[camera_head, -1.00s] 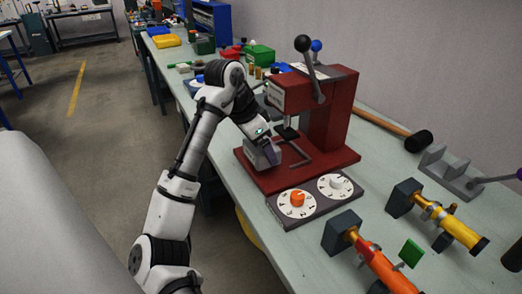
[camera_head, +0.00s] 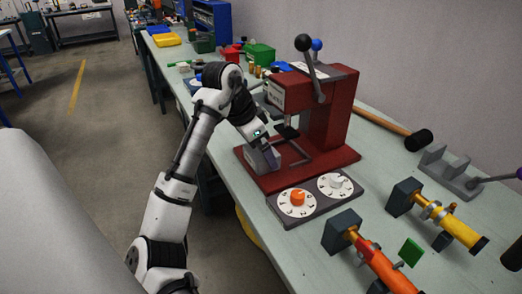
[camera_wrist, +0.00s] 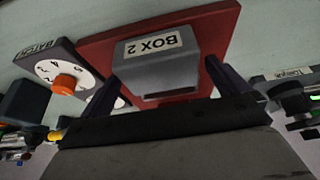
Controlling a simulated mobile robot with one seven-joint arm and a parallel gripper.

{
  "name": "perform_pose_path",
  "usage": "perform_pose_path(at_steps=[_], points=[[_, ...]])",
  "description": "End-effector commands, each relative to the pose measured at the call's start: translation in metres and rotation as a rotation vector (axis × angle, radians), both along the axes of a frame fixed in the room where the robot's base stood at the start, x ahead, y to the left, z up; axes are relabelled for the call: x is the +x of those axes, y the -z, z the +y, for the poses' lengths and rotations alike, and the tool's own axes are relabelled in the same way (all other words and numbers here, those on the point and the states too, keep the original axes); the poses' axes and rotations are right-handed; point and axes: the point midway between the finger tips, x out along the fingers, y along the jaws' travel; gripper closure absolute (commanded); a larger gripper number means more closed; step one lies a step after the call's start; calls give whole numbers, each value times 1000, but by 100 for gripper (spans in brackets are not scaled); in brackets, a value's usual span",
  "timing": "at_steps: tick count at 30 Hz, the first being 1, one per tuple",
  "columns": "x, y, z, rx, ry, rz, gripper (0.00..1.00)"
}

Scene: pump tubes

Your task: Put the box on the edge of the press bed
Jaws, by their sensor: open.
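The grey box (camera_wrist: 150,72), labelled "BOX 2", sits at the edge of the red press bed (camera_wrist: 222,22) in the wrist view. In the head view the box (camera_head: 262,161) is at the bed's near left edge, partly hidden by my gripper (camera_head: 264,152). In the wrist view my gripper (camera_wrist: 161,75) is open, with one dark finger on each side of the box. A gap shows beside the right finger; contact on the left side is unclear. The red press (camera_head: 330,112) stands behind, with a black-knobbed lever.
A dial panel (camera_head: 315,203) with an orange and a white knob lies in front of the bed. A mallet (camera_head: 400,130), a grey block (camera_head: 447,172) and clamped tubes (camera_head: 450,225) are to the right. Bins stand farther back along the bench.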

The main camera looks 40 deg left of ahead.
Motion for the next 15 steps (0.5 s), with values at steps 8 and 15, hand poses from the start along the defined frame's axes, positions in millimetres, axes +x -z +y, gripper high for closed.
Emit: perform_pose_path(at_steps=[8,15], points=[[-22,-57,10,5,-2,1,0],[-35,-90,15,2,-1,1,0]])
